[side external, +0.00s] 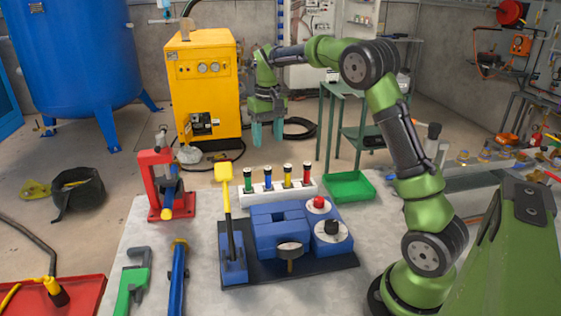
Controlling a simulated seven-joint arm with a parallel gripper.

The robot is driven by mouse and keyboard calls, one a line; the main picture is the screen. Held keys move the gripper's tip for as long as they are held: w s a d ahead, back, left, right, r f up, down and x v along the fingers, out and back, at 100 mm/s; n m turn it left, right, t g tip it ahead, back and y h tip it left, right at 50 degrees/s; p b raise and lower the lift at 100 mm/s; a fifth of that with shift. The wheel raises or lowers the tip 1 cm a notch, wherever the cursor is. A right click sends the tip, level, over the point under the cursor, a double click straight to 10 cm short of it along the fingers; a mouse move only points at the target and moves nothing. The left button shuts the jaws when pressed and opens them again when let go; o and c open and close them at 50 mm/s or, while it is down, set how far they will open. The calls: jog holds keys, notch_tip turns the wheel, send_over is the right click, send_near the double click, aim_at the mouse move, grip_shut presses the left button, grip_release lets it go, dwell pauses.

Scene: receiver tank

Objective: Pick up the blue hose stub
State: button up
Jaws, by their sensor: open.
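The blue hose stub (268,181) stands upright in a white rack (262,197), with a dark top end. In the same rack a green stub (248,182) stands to its left, and a yellow stub (287,179) and a red stub (307,176) stand to its right. My gripper (267,133) points downward with its teal fingers apart and nothing between them. In the picture it is above the blue stub, clear of the rack. How far it is in depth from the stub I cannot tell.
A blue block fixture (283,229) with a tall yellow-handled lever (225,187) stands in front of the rack. A green tray (349,187) lies to the right. A red press (161,184) stands to the left. A green clamp (133,282) lies at the front left.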

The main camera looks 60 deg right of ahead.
aim_at(268, 187)
jog(key=shift+n, duration=0.3)
jog(key=f, duration=1.5)
jog(key=shift+w, duration=0.2)
jog(key=shift+r, duration=0.1)
grip_shut()
